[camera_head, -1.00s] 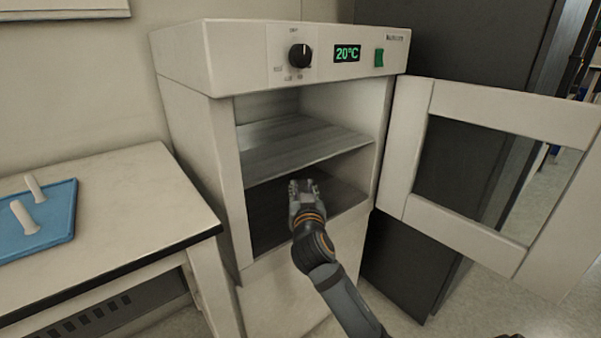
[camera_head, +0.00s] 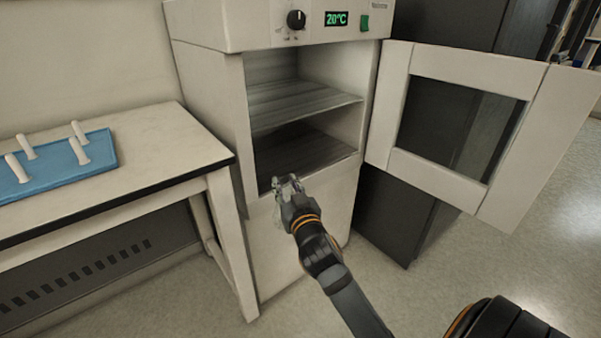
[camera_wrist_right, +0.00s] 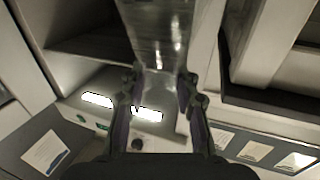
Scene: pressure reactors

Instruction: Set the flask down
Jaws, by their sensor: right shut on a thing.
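My right gripper (camera_head: 287,184) is in front of the lower opening of the oven (camera_head: 305,215), near its front edge. In the right wrist view the gripper (camera_wrist_right: 160,88) is shut on the flask (camera_wrist_right: 160,35), a clear glass vessel between its two fingers. In the head view the flask is hard to make out; a faint clear shape shows by the gripper. My left gripper is not in view.
The oven door (camera_head: 540,145) stands open to the right. Inside is a metal shelf (camera_head: 300,103) with nothing visible on it. At left, a white table (camera_head: 165,140) carries a blue tray (camera_head: 50,180) with white pegs. The table's right front is clear.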

